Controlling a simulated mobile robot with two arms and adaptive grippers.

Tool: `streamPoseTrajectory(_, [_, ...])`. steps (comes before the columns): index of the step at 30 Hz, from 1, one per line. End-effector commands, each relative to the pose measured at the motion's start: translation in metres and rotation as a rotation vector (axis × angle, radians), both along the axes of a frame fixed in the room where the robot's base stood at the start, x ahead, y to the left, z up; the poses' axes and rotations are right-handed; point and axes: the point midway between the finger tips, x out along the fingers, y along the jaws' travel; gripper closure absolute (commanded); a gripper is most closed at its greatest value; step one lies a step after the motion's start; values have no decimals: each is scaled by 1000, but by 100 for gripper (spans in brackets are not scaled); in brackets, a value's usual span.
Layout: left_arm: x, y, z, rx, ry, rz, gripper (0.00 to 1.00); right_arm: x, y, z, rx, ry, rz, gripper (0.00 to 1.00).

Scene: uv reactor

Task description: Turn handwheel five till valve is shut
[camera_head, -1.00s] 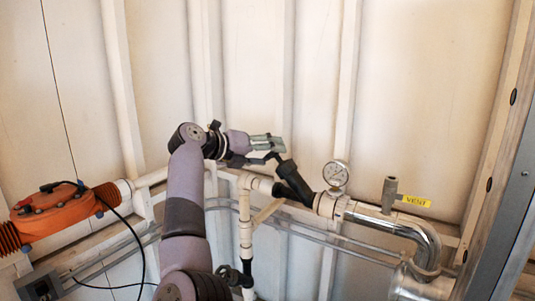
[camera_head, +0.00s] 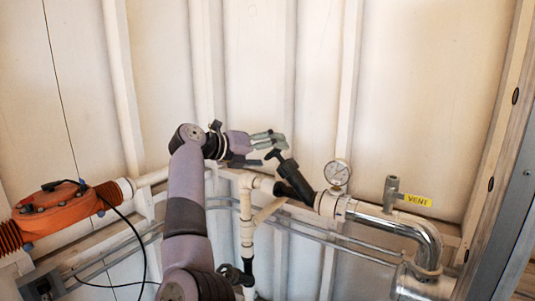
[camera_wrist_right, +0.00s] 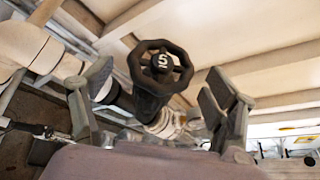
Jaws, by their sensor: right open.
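Handwheel five is a small black spoked wheel with a white 5 on its hub; it shows face-on in the right wrist view (camera_wrist_right: 160,65). In the head view the handwheel (camera_head: 275,155) shows nearly edge-on, at the top of a tilted black valve (camera_head: 293,181). My right gripper (camera_head: 269,149) is open at the wheel, with one finger above and one below left of it. In the right wrist view its fingers stand left and right of the wheel, with visible gaps and nothing gripped. My left gripper is not in view.
A pressure gauge (camera_head: 337,173) and a vent fitting (camera_head: 391,193) with a yellow label stand right of the valve. A white pipe (camera_head: 246,215) drops below it. An orange unit (camera_head: 55,208) with a black cable is at the left. The panelled wall above is clear.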

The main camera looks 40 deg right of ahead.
Motion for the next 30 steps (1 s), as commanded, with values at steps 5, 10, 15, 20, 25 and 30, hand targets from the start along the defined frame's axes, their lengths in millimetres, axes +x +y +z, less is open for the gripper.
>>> streamPoseTrajectory(5, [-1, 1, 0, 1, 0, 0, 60, 0, 1, 0, -1, 0, 1, 20])
streamPoseTrajectory(10, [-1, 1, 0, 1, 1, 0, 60, 2, 16, 5, 2, -1, 4, 20])
streamPoseTrajectory(15, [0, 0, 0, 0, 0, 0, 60, 4, 44, 14, 0, -1, 5, 20])
streamPoseTrajectory(20, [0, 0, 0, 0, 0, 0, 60, 5, 63, 20, 0, -1, 3, 20])
streamPoseTrajectory(25, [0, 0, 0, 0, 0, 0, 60, 5, 72, 23, 1, 0, 1, 20])
streamPoseTrajectory(30, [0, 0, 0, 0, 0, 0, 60, 5, 72, 23, 0, 0, 0, 20])
